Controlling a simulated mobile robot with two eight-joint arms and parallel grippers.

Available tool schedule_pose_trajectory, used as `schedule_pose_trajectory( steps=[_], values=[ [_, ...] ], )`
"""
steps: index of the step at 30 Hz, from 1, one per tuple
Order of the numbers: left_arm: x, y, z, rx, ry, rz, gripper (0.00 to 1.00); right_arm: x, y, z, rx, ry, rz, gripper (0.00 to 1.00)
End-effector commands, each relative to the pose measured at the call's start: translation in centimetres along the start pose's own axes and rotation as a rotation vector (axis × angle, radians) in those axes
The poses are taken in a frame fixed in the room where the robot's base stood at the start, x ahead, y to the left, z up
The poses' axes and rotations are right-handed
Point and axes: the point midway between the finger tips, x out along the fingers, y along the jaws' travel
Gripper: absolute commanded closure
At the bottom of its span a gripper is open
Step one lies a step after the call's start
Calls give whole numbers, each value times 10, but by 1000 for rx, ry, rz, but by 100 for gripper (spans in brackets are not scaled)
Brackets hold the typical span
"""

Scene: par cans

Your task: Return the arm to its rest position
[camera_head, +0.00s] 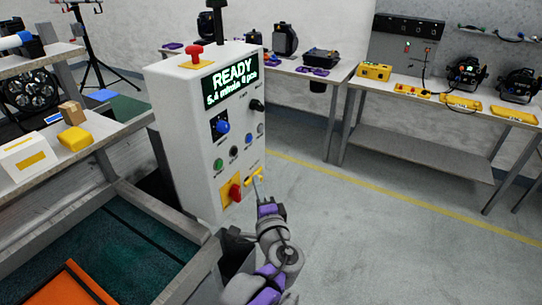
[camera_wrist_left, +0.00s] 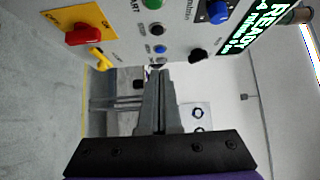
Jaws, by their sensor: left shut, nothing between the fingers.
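My left gripper (camera_head: 261,190) is in front of the lower right edge of the white control cabinet (camera_head: 180,130) in the head view. In the left wrist view its fingers (camera_wrist_left: 156,75) are together, with nothing between them. They point past the panel and look apart from it, though the exact gap is hard to judge. The cabinet's display (camera_head: 230,82) reads READY. A red rotary switch (camera_head: 235,193) sits on a yellow plate low on the panel; it also shows in the left wrist view (camera_wrist_left: 83,36). My right gripper is not in view.
A yellow handle-like part (camera_head: 254,176) is close to my left fingertips. A workbench (camera_head: 110,130) with small boxes stands left of the cabinet. An orange panel (camera_head: 70,285) lies at lower left. Tables with lamps (camera_head: 467,72) line the back wall. The floor on the right is clear.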

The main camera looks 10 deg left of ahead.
Motion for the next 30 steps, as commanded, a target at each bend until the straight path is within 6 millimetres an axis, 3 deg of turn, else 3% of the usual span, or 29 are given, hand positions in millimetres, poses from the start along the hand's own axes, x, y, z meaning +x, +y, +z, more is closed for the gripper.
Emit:
schedule_pose_trajectory(
  steps=[5, 10, 15, 18, 24, 30],
  values=[
    [-1, 2, 14, -27, -26, 36, 100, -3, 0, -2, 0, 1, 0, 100],
    [-16, 21, 76, -185, -153, 230, 100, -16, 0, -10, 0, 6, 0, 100],
    [-63, 58, 140, -438, -316, 507, 100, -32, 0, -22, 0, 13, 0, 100],
    [-100, 78, 160, -600, -396, 665, 100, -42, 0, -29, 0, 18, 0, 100],
    [-170, 104, 165, -920, -496, 936, 100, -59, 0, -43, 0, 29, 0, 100],
    [-207, 110, 152, -1114, -522, 1080, 100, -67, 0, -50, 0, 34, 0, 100]
  ],
)
